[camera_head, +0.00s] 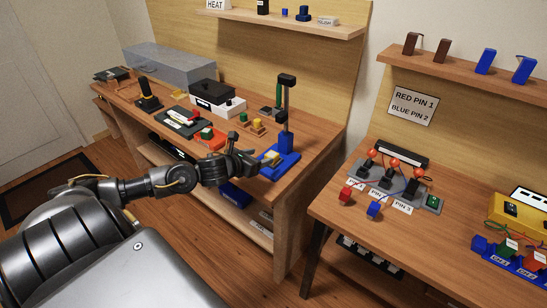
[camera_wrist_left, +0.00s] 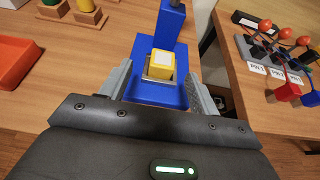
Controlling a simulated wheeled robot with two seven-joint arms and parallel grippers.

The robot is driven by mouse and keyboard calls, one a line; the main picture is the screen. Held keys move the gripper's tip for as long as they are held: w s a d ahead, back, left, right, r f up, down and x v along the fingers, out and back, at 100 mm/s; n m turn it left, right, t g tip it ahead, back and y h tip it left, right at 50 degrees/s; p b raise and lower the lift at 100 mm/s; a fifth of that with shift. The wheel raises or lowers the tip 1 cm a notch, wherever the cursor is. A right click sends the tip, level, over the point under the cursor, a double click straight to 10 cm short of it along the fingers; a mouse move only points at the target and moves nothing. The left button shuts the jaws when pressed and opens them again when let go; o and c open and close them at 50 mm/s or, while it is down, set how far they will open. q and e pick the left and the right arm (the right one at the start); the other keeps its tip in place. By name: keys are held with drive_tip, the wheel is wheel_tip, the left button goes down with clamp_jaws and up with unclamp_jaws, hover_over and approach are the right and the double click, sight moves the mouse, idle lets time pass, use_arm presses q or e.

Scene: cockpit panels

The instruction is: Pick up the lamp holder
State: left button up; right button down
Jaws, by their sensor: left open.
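A blue stand (camera_head: 284,164) with an upright post and a black head (camera_head: 287,80) is at the near end of the left workbench. A small yellow block (camera_head: 271,155) with a pale top sits on its base. In the left wrist view, the yellow block (camera_wrist_left: 160,65) sits in a metal-edged seat on the blue base (camera_wrist_left: 158,96). No part is labelled lamp holder, so I cannot tell for sure which it is. My left gripper (camera_head: 254,163) is at the stand's left side. Its open fingers (camera_wrist_left: 162,88) are on either side of the blue base, with nothing gripped. My right gripper is out of view.
The left bench also holds an orange tray (camera_head: 208,142), a black-and-white box (camera_head: 217,98) and a clear case (camera_head: 165,66). A shelf (camera_head: 280,22) is above. A gap separates it from the right table (camera_head: 400,240), which carries red-knobbed levers (camera_head: 394,164).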

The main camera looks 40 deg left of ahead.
sight(272, 154)
use_arm(q)
drive_tip(key=x, duration=0.2)
drive_tip(key=shift+w+f, duration=0.2)
drive_tip(key=shift+w, duration=0.15)
drive_tip(key=p+x, duration=0.1)
drive_tip(key=x, duration=0.4)
drive_tip(key=shift+d+p, duration=0.25)
drive_tip(key=shift+p, duration=0.1)
drive_tip(key=shift+w+f, duration=0.1)
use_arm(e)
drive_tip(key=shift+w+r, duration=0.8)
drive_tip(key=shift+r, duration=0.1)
use_arm(q)
drive_tip(key=shift+c, duration=0.4)
drive_tip(key=c, duration=1)
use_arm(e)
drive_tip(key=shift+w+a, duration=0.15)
